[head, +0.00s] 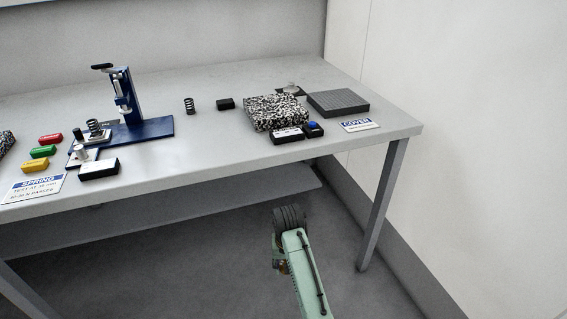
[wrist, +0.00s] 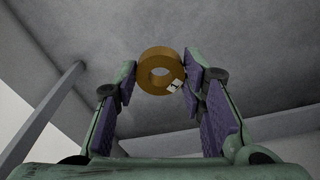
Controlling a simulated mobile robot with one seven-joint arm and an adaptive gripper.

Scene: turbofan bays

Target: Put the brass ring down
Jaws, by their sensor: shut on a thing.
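The brass ring (wrist: 147,84) is a thick, dull gold ring with a round hole and a small white label with dark marks on its lower right side. In the wrist view it sits between the fingertips of my gripper (wrist: 160,76), whose purple pads are shut on it. The ring is held clear of any surface that I can make out. In the head view my green arm reaches up in front of the table, low in the picture; the ring itself cannot be made out clearly there.
A grey table (head: 225,169) spans the head view. It carries a blue press (head: 150,128), a speckled block (head: 275,110), a dark grey pad (head: 338,102), a COVER sign (head: 360,125) and a SPRING sign (head: 35,187).

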